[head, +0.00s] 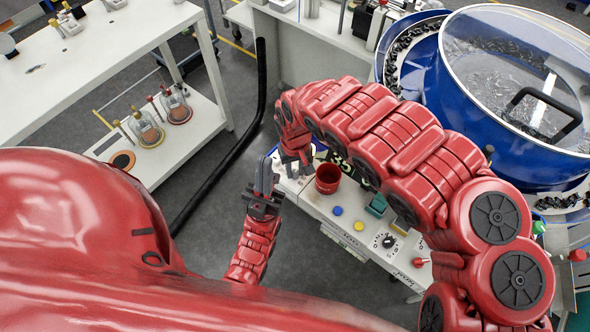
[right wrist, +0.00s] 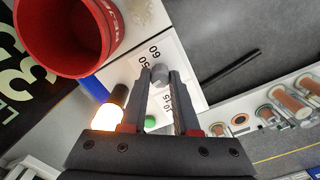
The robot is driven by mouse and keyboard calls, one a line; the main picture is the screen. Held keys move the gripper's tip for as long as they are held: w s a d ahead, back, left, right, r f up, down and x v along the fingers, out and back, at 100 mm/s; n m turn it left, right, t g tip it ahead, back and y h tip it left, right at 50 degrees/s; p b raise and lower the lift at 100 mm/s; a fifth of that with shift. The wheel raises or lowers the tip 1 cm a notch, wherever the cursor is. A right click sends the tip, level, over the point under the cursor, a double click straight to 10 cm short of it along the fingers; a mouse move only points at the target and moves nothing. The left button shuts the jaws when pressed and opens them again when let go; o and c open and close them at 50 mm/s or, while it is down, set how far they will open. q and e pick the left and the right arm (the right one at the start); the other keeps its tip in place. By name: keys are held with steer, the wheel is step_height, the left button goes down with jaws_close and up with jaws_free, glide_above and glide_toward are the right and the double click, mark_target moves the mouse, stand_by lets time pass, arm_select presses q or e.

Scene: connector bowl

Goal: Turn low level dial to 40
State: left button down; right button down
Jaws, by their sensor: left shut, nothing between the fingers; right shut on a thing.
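In the right wrist view, my right gripper (right wrist: 160,82) is shut on a small grey dial knob (right wrist: 160,73), with one dark finger on each side. The knob sits on a white scale plate (right wrist: 183,62) with printed numbers; 60, 50 and 15 can be made out. The knob's pointer is hidden, so its setting cannot be read. In the head view, my right gripper (head: 302,172) reaches down to the far left of the control panel (head: 330,207) and hides this dial. My left gripper (head: 264,180) is shut and empty, left of the panel.
A red cup (head: 327,178) stands beside my right gripper. Another dial (head: 387,241), blue button (head: 337,211), yellow button (head: 359,226) and red knob (head: 419,262) are further right. A blue bowl feeder (head: 440,110) stands at the back right. A glowing lamp (right wrist: 104,117) is near the fingers.

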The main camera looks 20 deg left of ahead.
steer(key=shift+m, duration=1)
steer(key=shift+b, duration=0.3)
steer(key=c, duration=0.7)
jaws_free()
steer(key=shift+o, duration=0.2)
steer(key=shift+r, duration=0.1)
step_height(320, 180, up, 12)
steer(key=f+p, duration=0.1)
steer(key=p, duration=0.5)
step_height(320, 180, up, 6)
steer(key=p, duration=0.6)
glide_above(296, 172)
steer(key=shift+a+r, duration=0.1)
